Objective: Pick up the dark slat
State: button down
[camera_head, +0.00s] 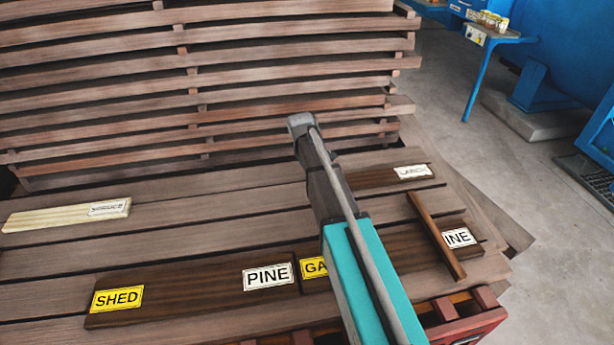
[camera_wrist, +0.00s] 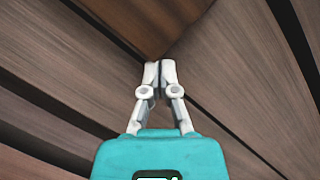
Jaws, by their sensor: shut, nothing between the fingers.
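A dark brown slat (camera_head: 368,181) with a white label, apparently reading LARCH, lies on the planks right of my arm in the head view. My arm covers its left end. My gripper (camera_wrist: 160,68) is shut and empty in the wrist view. Its fingertips show against a warm brown board surface (camera_wrist: 145,20) whose corner comes close to them. I cannot tell which board this is, or whether the tips touch it. In the head view my arm reaches up across the planks, and the fingertips cannot be made out.
A pale slat (camera_head: 50,216) lies at left. Dark boards in front carry SHED (camera_head: 117,299) and PINE (camera_head: 268,277) labels. A narrow brown strip (camera_head: 436,235) lies across the right board. Stacked slats (camera_head: 250,80) rise behind. Grey floor (camera_head: 470,150) is open at right.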

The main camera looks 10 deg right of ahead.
aim_at(354, 193)
jog(key=s+d, duration=1)
jog(key=s, duration=0.1)
jog(key=shift+d, duration=0.4)
jog(key=shift+w+a, duration=0.15)
jog(key=shift+w, duration=0.1)
jog(key=shift+r, duration=0.15)
